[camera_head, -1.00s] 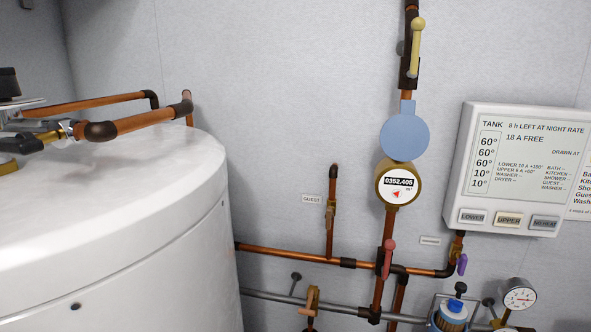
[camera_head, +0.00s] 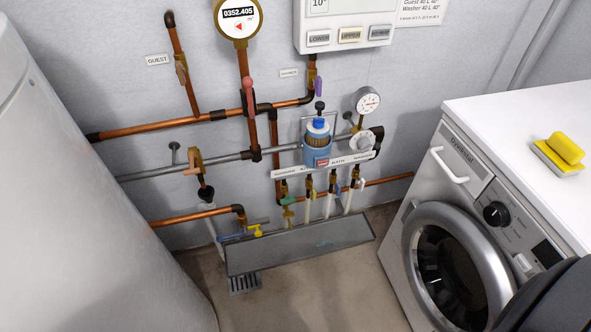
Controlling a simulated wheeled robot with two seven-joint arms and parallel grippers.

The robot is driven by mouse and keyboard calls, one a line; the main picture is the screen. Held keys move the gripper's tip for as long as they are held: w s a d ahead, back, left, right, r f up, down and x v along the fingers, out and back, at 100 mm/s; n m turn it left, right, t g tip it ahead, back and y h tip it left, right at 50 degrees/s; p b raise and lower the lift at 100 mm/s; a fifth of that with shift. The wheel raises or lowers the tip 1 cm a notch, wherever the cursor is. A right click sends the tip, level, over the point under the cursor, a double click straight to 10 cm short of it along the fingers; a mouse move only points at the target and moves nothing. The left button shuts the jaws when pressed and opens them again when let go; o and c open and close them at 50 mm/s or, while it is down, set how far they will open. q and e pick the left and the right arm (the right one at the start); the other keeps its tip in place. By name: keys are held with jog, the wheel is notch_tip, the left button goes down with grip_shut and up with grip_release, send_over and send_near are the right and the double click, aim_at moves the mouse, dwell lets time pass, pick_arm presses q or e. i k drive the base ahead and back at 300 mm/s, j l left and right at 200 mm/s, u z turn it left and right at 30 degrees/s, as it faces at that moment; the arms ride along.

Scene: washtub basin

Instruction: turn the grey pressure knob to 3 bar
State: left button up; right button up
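A round pale grey knob or dial (camera_head: 361,141) sits on the pipework at the centre right of the head view, just below the pressure gauge (camera_head: 367,100). The gauge has a white face and a red needle, but its numbers are too small to read. A dark round fitting (camera_head: 377,134) is at the knob's right side. I cannot make out any marks on the knob. Neither of my grippers shows in the view.
A blue-capped filter housing (camera_head: 318,140) stands left of the knob. A labelled rail (camera_head: 322,166) with several small valves runs below, above a grey trough (camera_head: 300,246). A washing machine (camera_head: 462,215) with a yellow sponge (camera_head: 566,147) stands right, a white tank (camera_head: 85,220) left.

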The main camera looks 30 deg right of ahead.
aim_at(364, 145)
jog(key=z, duration=0.8)
